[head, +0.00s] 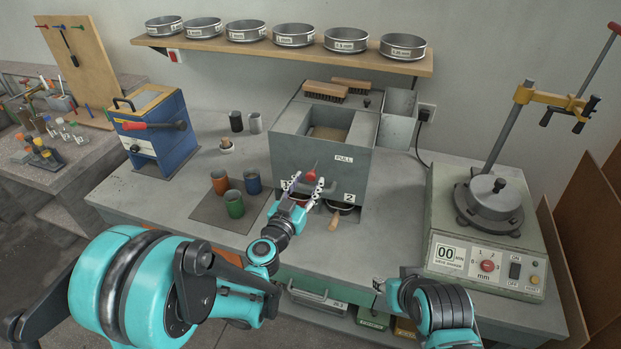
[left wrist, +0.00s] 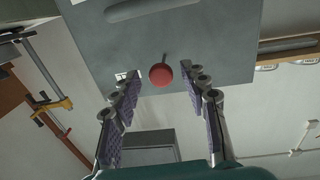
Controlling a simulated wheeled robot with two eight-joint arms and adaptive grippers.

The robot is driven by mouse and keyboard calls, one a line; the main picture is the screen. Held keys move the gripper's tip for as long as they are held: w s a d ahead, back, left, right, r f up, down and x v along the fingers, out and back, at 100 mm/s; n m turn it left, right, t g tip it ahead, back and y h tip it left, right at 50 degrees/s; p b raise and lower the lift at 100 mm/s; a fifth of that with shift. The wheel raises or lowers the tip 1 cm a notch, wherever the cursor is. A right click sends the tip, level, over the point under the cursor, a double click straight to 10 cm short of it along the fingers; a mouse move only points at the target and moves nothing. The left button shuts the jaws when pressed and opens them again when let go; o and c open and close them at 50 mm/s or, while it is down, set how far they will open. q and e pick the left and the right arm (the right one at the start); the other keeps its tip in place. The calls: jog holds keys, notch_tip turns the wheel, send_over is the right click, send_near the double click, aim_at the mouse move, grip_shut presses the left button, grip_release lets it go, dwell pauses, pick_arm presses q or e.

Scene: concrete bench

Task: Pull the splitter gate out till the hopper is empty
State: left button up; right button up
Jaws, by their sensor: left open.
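The splitter (head: 290,158) is a grey metal box on the bench with an open hopper (head: 359,128) on top; brownish material (head: 327,134) shows at the hopper's bottom. The gate's red knob (head: 311,174) sticks out of the front face on a thin rod, near a PULL label. My left gripper (head: 305,184) is open in front of the splitter. In the left wrist view the red knob (left wrist: 161,74) sits between the open fingertips (left wrist: 160,73), apart from both. My right gripper (head: 379,285) is low at the bench's front edge, too small to read.
Pans with a wooden handle (head: 333,222) sit under the splitter, partly hidden by my left gripper. Coloured cups (head: 235,204) stand on a dark mat to the left. A sieve shaker (head: 480,235) stands at right. Sieves (head: 294,36) line the shelf above.

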pick_arm(q)
jog(key=v, duration=0.9)
jog(key=shift+s, duration=0.25)
pick_arm(e)
jog(key=shift+o, duration=0.5)
